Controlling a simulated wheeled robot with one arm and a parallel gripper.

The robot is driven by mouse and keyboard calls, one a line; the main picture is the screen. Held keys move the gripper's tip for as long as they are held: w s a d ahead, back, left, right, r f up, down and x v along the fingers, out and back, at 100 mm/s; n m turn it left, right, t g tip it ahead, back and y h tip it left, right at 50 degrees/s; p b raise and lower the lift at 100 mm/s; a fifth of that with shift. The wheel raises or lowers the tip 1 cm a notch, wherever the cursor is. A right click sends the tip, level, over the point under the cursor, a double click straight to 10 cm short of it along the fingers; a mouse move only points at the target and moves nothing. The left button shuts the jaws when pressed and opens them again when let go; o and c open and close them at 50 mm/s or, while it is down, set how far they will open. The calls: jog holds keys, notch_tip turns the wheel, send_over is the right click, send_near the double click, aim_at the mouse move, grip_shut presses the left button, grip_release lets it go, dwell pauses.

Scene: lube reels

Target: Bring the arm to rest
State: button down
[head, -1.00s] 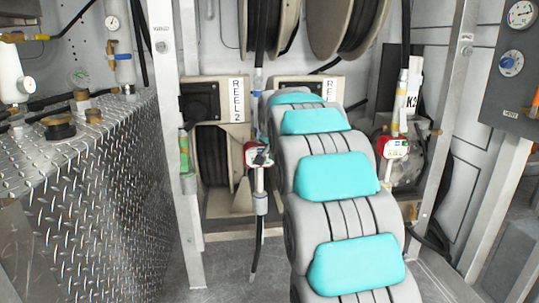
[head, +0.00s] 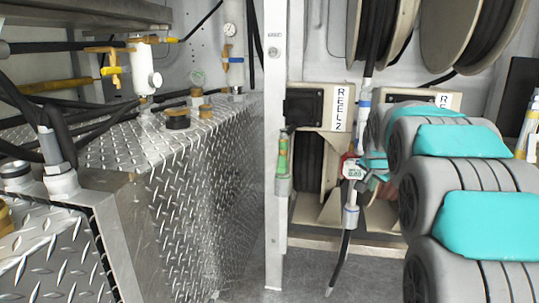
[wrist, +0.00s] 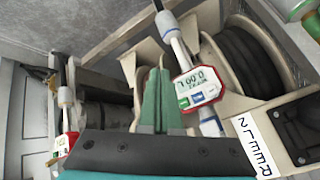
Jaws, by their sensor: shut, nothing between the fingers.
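My arm, grey with teal pads (head: 483,222), reaches in from the right of the head view towards the reels. My gripper (head: 374,172) is small there and partly hidden by the arm, close to the red-and-white meter (head: 352,169) of a hose nozzle. In the wrist view my gripper (wrist: 158,75) shows two teal fingers side by side, shut and empty. The meter (wrist: 191,86) with its lit display is just right of the fingertips in that view; I cannot tell whether they touch.
The reel labelled REEL 2 (head: 318,107) stands behind the meter. A post (head: 275,200) and a diamond-plate tank (head: 190,200) are to the left. A second red meter (wrist: 65,144) shows at the left of the wrist view. Some floor (head: 300,280) is clear.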

jog(key=s+a+f+n+g+y, duration=0.1)
jog(key=s+a+f+n+g, duration=0.2)
jog(key=s, duration=1.2)
jog(key=s+a+f+n+g+y+p, duration=0.1)
jog(key=s+a+f+n+g, duration=0.2)
jog(key=s+a+f, duration=0.4)
jog(key=s+a+f+n+g, duration=0.3)
jog(key=s+a, duration=0.5)
jog(key=s, duration=1.6)
notch_tip(320, 180, down, 2)
jog(key=shift+s+f+n+y, duration=0.15)
jog(key=shift+s+n+y, duration=0.25)
jog(key=shift+n, duration=0.5)
